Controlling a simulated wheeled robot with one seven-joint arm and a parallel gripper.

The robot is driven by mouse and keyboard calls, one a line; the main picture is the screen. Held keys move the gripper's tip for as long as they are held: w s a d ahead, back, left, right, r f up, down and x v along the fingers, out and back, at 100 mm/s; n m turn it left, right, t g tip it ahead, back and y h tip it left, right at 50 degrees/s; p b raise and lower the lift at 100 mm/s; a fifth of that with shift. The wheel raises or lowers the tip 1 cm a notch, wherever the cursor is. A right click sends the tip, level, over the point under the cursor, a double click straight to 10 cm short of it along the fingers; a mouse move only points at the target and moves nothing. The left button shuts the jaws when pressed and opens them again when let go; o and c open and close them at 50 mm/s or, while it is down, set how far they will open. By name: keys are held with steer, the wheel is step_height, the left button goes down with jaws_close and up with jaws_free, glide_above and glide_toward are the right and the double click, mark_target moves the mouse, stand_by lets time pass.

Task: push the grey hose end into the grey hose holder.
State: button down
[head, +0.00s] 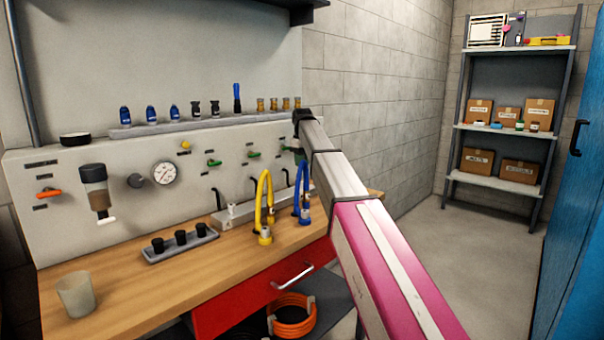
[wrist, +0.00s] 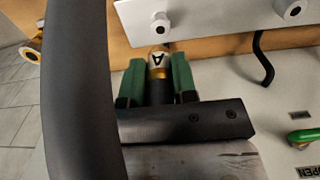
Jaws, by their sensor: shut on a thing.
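In the wrist view my gripper (wrist: 158,82) has green fingers, shut on the grey hose end (wrist: 158,64). The hose end has a brass and white collar marked "A". The dark grey hose (wrist: 80,90) arcs large past the left of this view, close to the camera. Just beyond the hose end, roughly in line with it, is a pale round socket (wrist: 160,23) on a light bar; I take it as the grey hose holder. A small gap seems to show between them.
A green-handled valve (wrist: 305,136) is at the right. A cup (head: 75,295) stands front left.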

steer(key=s+d+f, duration=0.1)
steer(key=d, duration=1.2)
steer(key=shift+s+f, duration=0.15)
steer(key=shift+f, duration=0.1)
steer(key=shift+d, duration=0.1)
steer(key=shift+f, duration=0.1)
steer(key=shift+f, duration=2.8)
steer(key=shift+f, duration=0.5)
steer(key=c, duration=0.8)
jaws_free()
steer(key=shift+r, duration=0.1)
